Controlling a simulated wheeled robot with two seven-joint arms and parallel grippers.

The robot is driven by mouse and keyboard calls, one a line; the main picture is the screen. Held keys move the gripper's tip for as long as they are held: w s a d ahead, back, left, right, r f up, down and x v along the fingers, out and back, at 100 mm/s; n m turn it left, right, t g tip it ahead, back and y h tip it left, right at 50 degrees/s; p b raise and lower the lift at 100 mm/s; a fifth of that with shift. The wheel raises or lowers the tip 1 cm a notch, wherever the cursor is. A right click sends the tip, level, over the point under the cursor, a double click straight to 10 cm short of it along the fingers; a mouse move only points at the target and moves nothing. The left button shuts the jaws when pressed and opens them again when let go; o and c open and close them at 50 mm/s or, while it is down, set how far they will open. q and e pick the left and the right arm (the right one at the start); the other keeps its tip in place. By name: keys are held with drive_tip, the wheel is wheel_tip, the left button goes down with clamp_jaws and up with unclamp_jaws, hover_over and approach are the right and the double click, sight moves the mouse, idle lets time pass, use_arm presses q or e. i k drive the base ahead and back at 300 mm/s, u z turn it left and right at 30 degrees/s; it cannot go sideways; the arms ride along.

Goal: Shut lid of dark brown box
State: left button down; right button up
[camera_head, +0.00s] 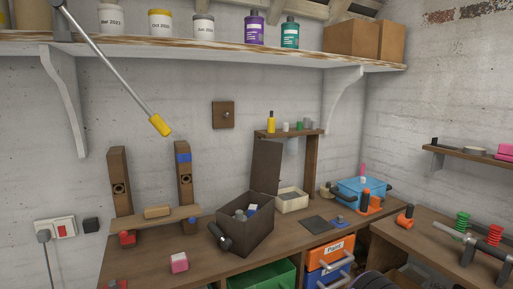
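The dark brown box (252,240) sits on the wooden workbench, a little right of the middle of the head view. Its lid (266,167) is open and stands nearly upright at the back edge. Several small grey, white and blue items (241,214) show inside the box. A black knobbed object (220,238) is at the box's left front side; I cannot tell whether it is fixed to the box. Neither of my grippers is in view.
A light open tray (291,200) stands right behind the box. A blue crate (362,191) with tools is farther right. A pink block (179,263) lies left. A rod with a yellow end (160,125) hangs at upper left.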

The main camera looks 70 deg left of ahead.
sight(267, 156)
drive_tip(key=k, duration=0.2)
drive_tip(key=u, duration=1.05)
